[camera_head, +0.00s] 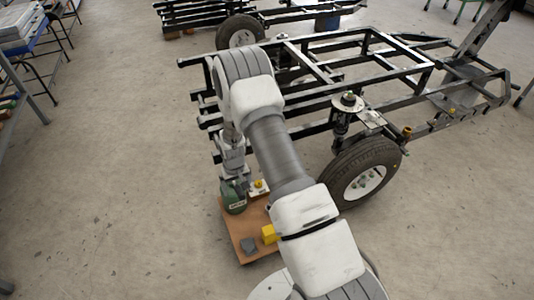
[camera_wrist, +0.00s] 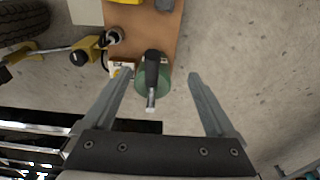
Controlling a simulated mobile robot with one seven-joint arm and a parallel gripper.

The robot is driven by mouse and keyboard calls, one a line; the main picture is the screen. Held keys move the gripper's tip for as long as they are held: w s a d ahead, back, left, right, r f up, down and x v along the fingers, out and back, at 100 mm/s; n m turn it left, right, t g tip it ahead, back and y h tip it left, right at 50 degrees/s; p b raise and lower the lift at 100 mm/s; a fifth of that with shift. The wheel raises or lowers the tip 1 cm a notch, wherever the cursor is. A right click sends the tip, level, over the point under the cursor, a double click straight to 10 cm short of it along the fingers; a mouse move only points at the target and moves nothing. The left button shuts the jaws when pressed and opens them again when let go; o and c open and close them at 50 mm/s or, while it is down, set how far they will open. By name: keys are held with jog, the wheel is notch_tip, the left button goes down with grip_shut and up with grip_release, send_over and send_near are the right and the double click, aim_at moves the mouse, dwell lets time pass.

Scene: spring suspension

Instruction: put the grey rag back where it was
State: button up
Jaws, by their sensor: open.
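A small dark grey lump, likely the grey rag (camera_head: 249,245), lies on the brown board (camera_head: 232,222) near its front edge in the head view. In the wrist view a grey patch, likely the same rag (camera_wrist: 165,4), is cut off by the top edge. My gripper (camera_wrist: 165,78) is open, its two fingers apart with nothing clasped. Between and beyond the fingertips stands a green round container (camera_wrist: 143,84) with a black and silver top. The head view shows this green container (camera_head: 234,203) at the board's far left end, just below my gripper.
A yellow block (camera_head: 268,234) sits on the board right of the rag. A white and yellow item (camera_head: 259,187) stands beside the green container. A black trailer frame (camera_head: 315,68) with a wheel (camera_head: 362,172) stands to the right. The floor left of the board is clear.

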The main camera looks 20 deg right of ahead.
jog(key=s+r+t, duration=0.1)
jog(key=s+r, duration=0.2)
jog(key=r, duration=1.4)
jog(key=s+r+t, duration=0.1)
jog(key=s+r, duration=0.3)
jog(key=r, duration=1.3)
jog(key=s+r+t, duration=0.1)
jog(key=s+r, duration=0.5)
jog(key=s, duration=0.4)
jog(key=s+r+t, duration=0.1)
jog(key=s+r, duration=0.4)
jog(key=s, duration=0.6)
jog(key=shift+s+r, duration=0.15)
jog(key=shift+r, duration=0.25)
jog(key=shift+a, duration=0.1)
